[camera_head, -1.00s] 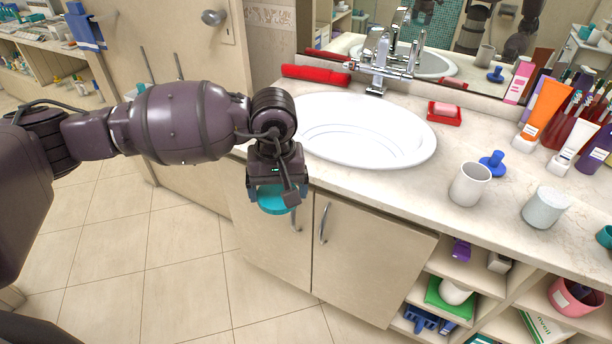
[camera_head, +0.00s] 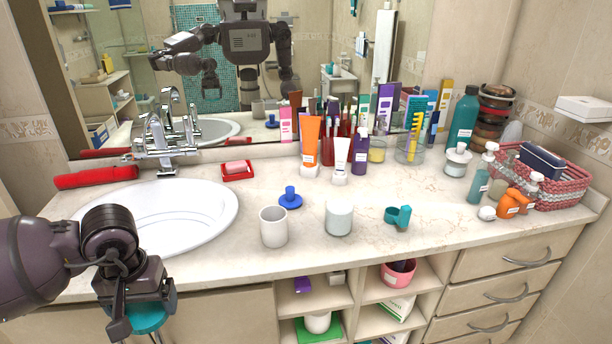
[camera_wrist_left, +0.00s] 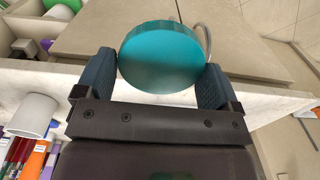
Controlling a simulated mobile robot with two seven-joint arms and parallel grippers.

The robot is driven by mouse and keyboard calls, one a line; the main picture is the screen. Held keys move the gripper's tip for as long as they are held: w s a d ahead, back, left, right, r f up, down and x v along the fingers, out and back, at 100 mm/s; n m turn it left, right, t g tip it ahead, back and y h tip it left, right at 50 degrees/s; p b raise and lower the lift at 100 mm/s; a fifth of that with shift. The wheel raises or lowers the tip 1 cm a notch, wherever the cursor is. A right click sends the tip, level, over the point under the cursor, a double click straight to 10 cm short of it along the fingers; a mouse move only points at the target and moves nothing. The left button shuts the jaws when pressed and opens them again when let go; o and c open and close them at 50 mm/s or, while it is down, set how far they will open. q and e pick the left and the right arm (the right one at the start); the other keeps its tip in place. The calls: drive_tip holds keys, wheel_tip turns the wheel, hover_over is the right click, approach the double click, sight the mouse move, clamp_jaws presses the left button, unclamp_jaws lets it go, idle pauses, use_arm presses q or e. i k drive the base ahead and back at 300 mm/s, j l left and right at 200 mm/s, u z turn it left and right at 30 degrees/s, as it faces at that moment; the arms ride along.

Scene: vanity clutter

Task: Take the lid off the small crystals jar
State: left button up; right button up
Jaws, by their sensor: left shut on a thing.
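My left gripper (camera_head: 146,312) is at the lower left in the head view, in front of the counter by the basin. It is shut on a round teal lid (camera_head: 148,320). In the left wrist view the lid (camera_wrist_left: 160,57) sits between the two fingers of my left gripper (camera_wrist_left: 156,82). A whitish jar (camera_head: 339,217) stands upright on the counter near the front edge, apart from the gripper, with no teal lid on it. I cannot read a label on it. My right gripper is not in view, apart from reflections in the mirror.
A white cup (camera_head: 273,227) and a blue knobbed piece (camera_head: 290,198) stand left of the jar, and a teal scoop-like piece (camera_head: 398,216) lies right of it. Tubes and bottles line the mirror. A woven basket (camera_head: 575,185) is at the right. The basin (camera_head: 165,215) is left.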

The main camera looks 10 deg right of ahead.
sight(339, 208)
drive_tip(key=l+z, duration=0.1)
drive_tip(key=z, duration=0.35)
drive_tip(key=l+z, duration=0.1)
drive_tip(key=z, duration=0.4)
drive_tip(key=i+l+z, duration=0.1)
drive_tip(key=z, duration=0.35)
drive_tip(key=i+z, duration=0.1)
drive_tip(key=z, duration=0.4)
drive_tip(key=i+l+z, duration=0.1)
drive_tip(key=z, duration=0.35)
drive_tip(key=i+l, duration=0.1)
drive_tip(key=i, duration=0.5)
drive_tip(key=i+j+u, duration=0.1)
drive_tip(key=u, duration=0.35)
drive_tip(key=i+u, duration=0.25)
drive_tip(key=u, duration=0.2)
drive_tip(key=i+u, duration=0.2)
drive_tip(key=u, duration=0.25)
drive_tip(key=i+l+u, duration=0.1)
drive_tip(key=u, duration=0.4)
drive_tip(key=i+l, duration=0.05)
drive_tip(key=i, duration=0.05)
